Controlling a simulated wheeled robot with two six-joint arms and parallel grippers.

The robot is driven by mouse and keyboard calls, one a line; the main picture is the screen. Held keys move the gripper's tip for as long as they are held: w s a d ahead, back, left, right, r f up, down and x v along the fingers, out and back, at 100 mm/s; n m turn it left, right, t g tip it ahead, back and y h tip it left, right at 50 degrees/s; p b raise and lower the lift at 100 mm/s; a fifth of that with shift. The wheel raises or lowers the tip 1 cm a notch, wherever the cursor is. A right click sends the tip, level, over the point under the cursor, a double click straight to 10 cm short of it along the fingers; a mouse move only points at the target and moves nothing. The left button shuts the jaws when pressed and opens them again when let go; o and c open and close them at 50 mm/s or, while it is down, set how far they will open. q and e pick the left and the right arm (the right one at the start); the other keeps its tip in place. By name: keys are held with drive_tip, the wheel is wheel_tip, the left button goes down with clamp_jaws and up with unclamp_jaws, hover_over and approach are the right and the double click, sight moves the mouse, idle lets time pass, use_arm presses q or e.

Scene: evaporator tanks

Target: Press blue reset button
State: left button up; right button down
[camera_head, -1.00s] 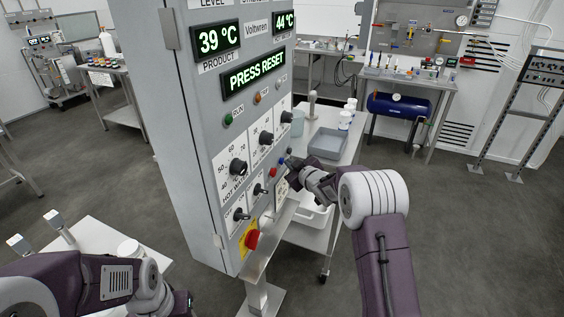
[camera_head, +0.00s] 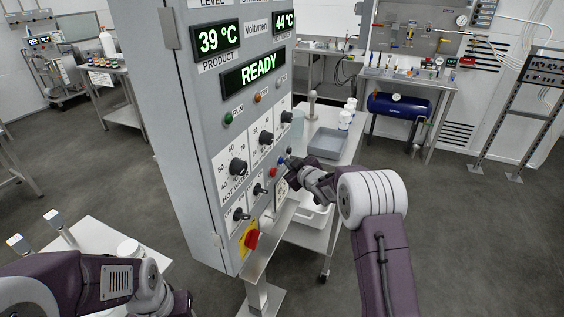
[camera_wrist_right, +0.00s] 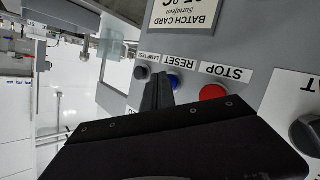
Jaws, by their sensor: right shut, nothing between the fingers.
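The blue reset button (camera_wrist_right: 173,80) sits on the grey panel between the red stop button (camera_wrist_right: 212,92) and the lamp test button (camera_wrist_right: 141,72). In the head view the blue button (camera_head: 281,160) is small and partly crowded by my right gripper (camera_head: 288,161). That gripper is shut and empty, its tips at the panel by the blue button. In the right wrist view the shut fingers (camera_wrist_right: 158,92) cover part of the blue button's left side; contact is hard to tell. The panel display (camera_head: 254,74) reads READY. Only a dark part of my left gripper (camera_head: 183,302) shows at the bottom; its fingers are hidden.
Rotary knobs (camera_head: 238,166) and a red emergency stop (camera_head: 251,240) stick out from the panel (camera_head: 185,150). A steel trolley (camera_head: 322,245) with a grey tray (camera_head: 327,143) stands behind my right arm. Open floor lies to the right.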

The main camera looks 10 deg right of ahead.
drive_tip(key=shift+w+a+r, duration=0.1)
drive_tip(key=shift+a, duration=0.05)
idle(0.5)
drive_tip(key=s+d, duration=0.3)
drive_tip(key=d, duration=0.2)
drive_tip(key=shift+s+d+p, duration=0.15)
drive_tip(key=shift+s+p, duration=0.15)
drive_tip(key=shift+p, duration=0.1)
idle(0.4)
